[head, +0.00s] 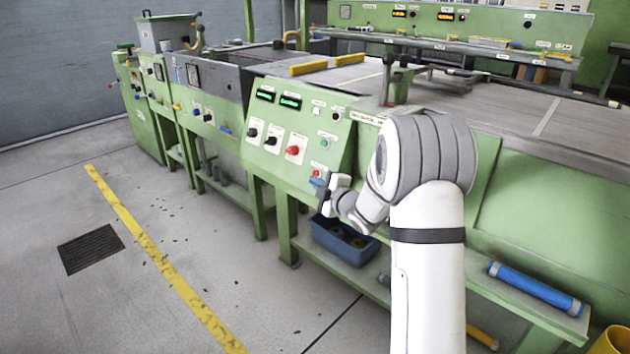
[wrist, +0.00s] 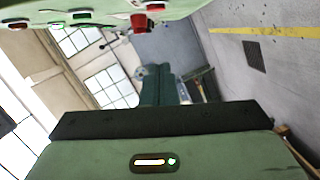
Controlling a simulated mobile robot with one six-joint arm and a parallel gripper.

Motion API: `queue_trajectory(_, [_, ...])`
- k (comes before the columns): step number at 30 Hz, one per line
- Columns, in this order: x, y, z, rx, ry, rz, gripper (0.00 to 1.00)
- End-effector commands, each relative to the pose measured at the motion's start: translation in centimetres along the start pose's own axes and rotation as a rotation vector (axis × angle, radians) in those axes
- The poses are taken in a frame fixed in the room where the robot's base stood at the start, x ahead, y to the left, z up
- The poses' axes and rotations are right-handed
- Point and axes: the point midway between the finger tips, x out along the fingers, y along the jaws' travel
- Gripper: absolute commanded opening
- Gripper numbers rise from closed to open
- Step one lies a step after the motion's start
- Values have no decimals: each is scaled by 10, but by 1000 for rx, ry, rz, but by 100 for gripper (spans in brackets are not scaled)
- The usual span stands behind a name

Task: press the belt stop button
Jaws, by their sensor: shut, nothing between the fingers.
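A sloped green control panel (head: 300,125) stands in the middle of the head view. A large red button (head: 293,150) sits on a white plate there, right of two black knobs. A smaller red button (head: 316,173) sits lower right, near my gripper (head: 324,195). Labels are too small to read, so I cannot tell which is the belt stop. In the wrist view my gripper (wrist: 160,72) is shut and empty, its dark fingers together. A protruding red button (wrist: 139,22) shows beyond the fingers at the top edge; no contact is visible.
A blue bin (head: 342,240) is on the lower shelf below the panel. A blue roller (head: 535,288) lies on the shelf at right. The grey belt (head: 560,115) runs behind my arm. The floor (head: 200,235) at left is open, with a yellow line (head: 150,250).

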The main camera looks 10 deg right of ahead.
Motion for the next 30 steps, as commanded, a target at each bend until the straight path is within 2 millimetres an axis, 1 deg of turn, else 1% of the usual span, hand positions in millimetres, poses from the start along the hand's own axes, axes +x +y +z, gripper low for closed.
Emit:
queue_trajectory(1, [13,-3,0,-1,4,0,0])
queue_trajectory(6, [48,-3,0,-1,3,0,0])
queue_trajectory(9, [50,-3,19,1,-2,0,0])
queue_trajectory(12, [53,-2,29,1,-1,1,0])
queue_trajectory(15, [55,-2,35,0,0,-1,0])
queue_trajectory(18, [55,-1,38,1,0,-1,0])
queue_trajectory(27, [55,-1,38,1,1,-1,0])
queue_trajectory(30, [57,-2,46,0,0,0,0])
